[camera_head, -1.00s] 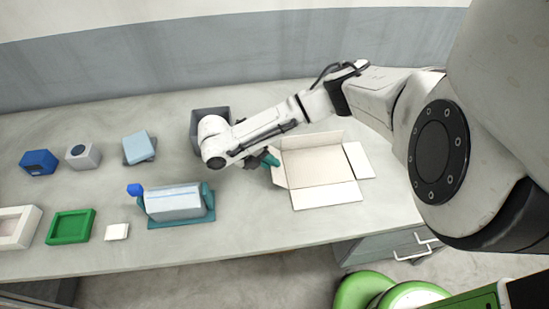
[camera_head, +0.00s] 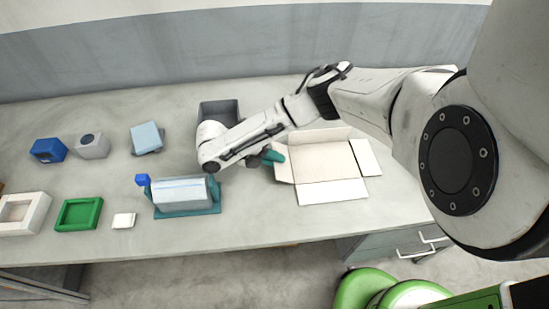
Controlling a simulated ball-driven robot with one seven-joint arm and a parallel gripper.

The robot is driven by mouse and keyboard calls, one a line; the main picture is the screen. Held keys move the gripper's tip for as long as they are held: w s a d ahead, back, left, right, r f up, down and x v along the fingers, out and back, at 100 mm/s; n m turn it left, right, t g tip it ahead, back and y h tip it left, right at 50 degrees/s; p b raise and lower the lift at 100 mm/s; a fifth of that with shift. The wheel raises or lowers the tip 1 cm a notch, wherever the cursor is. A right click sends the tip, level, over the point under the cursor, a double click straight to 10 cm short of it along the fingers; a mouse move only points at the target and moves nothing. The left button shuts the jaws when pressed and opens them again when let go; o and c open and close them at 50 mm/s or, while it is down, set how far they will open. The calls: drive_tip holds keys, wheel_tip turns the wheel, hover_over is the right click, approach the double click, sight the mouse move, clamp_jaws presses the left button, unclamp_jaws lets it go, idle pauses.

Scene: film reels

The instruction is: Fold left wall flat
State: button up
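The white box (camera_head: 325,163) lies opened out on the right part of the table, with its right wall (camera_head: 367,157) and front wall (camera_head: 333,192) spread outward. Its back wall (camera_head: 322,136) also shows along the far edge. The left wall (camera_head: 284,171) leans outward from the box floor; I cannot tell whether it is fully flat. My gripper (camera_head: 272,157), with teal fingertips, is low at the left wall's outer side, by its upper part. Contact and finger opening are too small to tell, and the arm hides part of the gripper.
A teal-based grey roller device (camera_head: 184,195) stands left of my gripper. A grey bin (camera_head: 219,111) is behind my arm. Blue and grey blocks, a green tray (camera_head: 78,214) and a white frame (camera_head: 22,213) are farther left. The table is clear in front of the box.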

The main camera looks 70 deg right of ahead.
drive_tip(key=shift+o, duration=1.4)
drive_tip(key=v, duration=1)
drive_tip(key=shift+w+r, duration=0.25)
drive_tip(key=shift+w, duration=0.05)
drive_tip(key=shift+a, duration=0.15)
